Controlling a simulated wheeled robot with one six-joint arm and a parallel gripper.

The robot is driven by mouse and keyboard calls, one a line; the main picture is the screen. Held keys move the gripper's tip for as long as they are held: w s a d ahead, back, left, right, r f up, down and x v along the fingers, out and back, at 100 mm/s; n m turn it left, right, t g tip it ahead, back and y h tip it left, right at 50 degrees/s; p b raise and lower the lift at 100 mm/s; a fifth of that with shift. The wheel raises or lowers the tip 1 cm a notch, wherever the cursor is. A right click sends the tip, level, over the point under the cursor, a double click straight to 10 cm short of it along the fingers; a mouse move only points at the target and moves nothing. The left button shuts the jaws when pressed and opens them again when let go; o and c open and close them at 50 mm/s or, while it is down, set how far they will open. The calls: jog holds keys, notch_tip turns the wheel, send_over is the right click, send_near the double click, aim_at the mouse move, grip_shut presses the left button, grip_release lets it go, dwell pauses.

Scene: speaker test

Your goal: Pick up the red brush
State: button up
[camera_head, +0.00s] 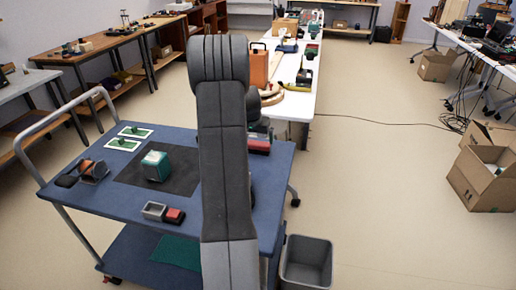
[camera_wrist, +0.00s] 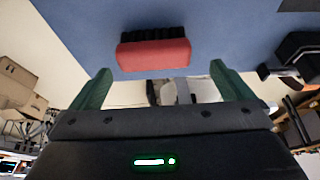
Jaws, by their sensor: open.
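The red brush (camera_wrist: 154,55) shows in the wrist view at upper middle, a red block with black bristles along its upper side in the picture. It lies on the blue cart top near an edge. My gripper (camera_wrist: 160,70) is open, with its green fingers apart and nothing between them. The brush sits just past the fingertips, roughly centred between them. In the head view, a red and black thing (camera_head: 259,147) just right of my arm on the cart appears to be the brush. My gripper is hidden behind my arm there.
The blue cart (camera_head: 105,200) also holds a teal-topped block (camera_head: 156,166) on a dark mat, a small grey box (camera_head: 154,211) with a red block (camera_head: 175,216) beside it, and green-marked cards (camera_head: 123,144). A grey bin (camera_head: 307,262) stands on the floor right of the cart.

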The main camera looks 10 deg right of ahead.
aim_at(259, 143)
jog(key=shift+d+f, duration=0.2)
jog(key=shift+d+x, duration=0.1)
jog(key=shift+x, duration=1.1)
jog(key=shift+d+x, duration=0.15)
jog(key=shift+x, duration=1)
jog(key=shift+c, duration=0.4)
jog(key=c, duration=0.7)
